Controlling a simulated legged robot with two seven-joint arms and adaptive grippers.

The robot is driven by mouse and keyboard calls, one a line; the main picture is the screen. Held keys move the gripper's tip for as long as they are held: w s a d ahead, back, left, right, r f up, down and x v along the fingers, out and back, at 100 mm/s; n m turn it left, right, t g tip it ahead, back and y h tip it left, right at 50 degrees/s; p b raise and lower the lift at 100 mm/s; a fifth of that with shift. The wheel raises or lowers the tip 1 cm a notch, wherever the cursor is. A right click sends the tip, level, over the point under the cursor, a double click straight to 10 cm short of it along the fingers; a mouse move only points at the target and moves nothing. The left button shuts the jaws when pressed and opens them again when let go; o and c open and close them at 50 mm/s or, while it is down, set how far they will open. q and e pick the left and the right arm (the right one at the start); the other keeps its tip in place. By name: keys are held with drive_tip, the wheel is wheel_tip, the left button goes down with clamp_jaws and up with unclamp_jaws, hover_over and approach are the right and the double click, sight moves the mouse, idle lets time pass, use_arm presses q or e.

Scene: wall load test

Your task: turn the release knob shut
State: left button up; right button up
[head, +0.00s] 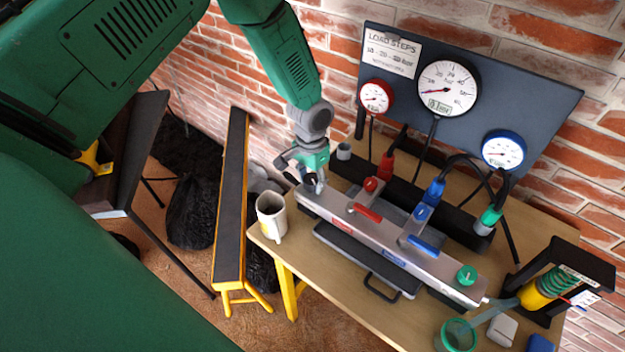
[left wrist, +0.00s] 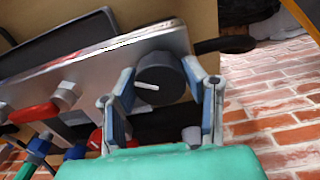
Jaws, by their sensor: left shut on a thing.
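The release knob is a round dark grey knob with a white pointer line. It shows in the left wrist view (left wrist: 160,79) at one end of the grey metal manifold (left wrist: 90,77). In the head view this is the left end of the manifold (head: 400,240), where my gripper largely hides the knob. My left gripper (head: 311,181) is shut on the knob, with one finger on each side of it, as the left wrist view shows (left wrist: 158,85). The white line points sideways across the knob face. My right gripper is not in view.
The manifold on the wooden table (head: 345,306) has a red lever (head: 368,212), a blue lever (head: 423,246) and a green knob (head: 467,275). A gauge board (head: 470,85) stands behind. A mug (head: 271,216) stands near the left table edge. A brick wall (head: 345,22) closes the back.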

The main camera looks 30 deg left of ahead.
sight(311, 176)
use_arm(q)
drive_tip(key=m, duration=0.6)
drive_tip(key=shift+w+a, duration=0.1)
drive_tip(key=m, duration=0.5)
drive_tip(key=shift+r, duration=0.1)
drive_tip(key=shift+w+m, duration=0.1)
drive_tip(key=shift+m, duration=0.3)
drive_tip(key=o, duration=0.9)
drive_tip(key=shift+o, duration=1.3)
drive_tip(key=shift+a, duration=0.1)
drive_tip(key=shift+r, duration=0.15)
wheel_tip(311, 176, up, 12)
drive_tip(key=shift+f, duration=0.25)
